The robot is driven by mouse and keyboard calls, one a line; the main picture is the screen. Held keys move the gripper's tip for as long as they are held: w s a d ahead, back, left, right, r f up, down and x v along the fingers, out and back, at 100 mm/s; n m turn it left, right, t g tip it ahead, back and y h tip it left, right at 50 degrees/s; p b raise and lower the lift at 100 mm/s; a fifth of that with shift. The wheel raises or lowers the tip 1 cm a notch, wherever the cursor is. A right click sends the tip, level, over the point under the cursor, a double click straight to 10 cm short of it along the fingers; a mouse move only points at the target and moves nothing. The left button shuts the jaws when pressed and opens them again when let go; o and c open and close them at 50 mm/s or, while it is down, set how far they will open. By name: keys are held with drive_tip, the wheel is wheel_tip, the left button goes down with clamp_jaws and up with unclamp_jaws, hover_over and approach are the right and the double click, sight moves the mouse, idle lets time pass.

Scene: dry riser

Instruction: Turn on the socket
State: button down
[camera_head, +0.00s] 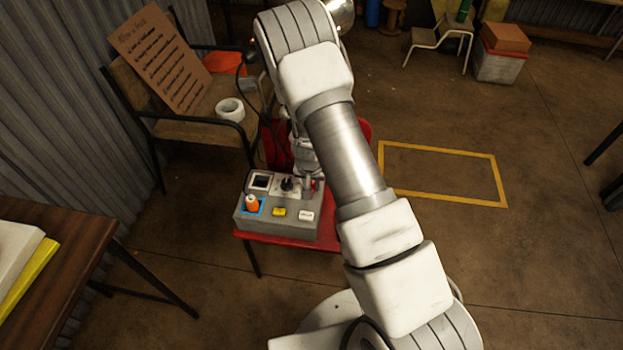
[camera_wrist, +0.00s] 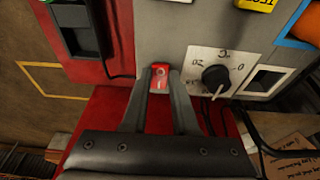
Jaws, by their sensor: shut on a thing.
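A grey control box (camera_head: 250,222) stands on a red seat. In the wrist view a small red switch (camera_wrist: 160,78) sits at the box's edge. My gripper (camera_wrist: 160,75) has its two fingertips closed on either side of this red switch. In the head view my gripper (camera_head: 308,184) reaches down to the box's far right corner, and my arm partly hides it. A dark socket-like fitting (camera_wrist: 82,28) with a grey inner part shows left of the box in the wrist view; I cannot tell for sure what it is.
The box also bears a black dial (camera_head: 287,184), an orange knob (camera_head: 251,203), a yellow button (camera_head: 279,212), a white button (camera_head: 306,215) and a white-framed recess (camera_head: 261,181). A chair (camera_head: 205,125) with a sign and tape roll stands behind. A wooden table (camera_head: 70,270) is at left.

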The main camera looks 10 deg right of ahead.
drive_tip(key=shift+w+r+g+p, duration=0.2)
drive_tip(key=shift+g+p, duration=0.3)
drive_tip(key=shift+p, duration=0.35)
drive_tip(key=shift+w+d+f+g+y+p, duration=0.1)
drive_tip(key=shift+w+g+y+p, duration=0.1)
drive_tip(key=shift+g+y+p, duration=0.45)
drive_tip(key=c, duration=0.7)
unclamp_jaws()
wheel_tip(320, 180, up, 17)
drive_tip(key=p, duration=0.4)
drive_tip(key=shift+r, duration=0.2)
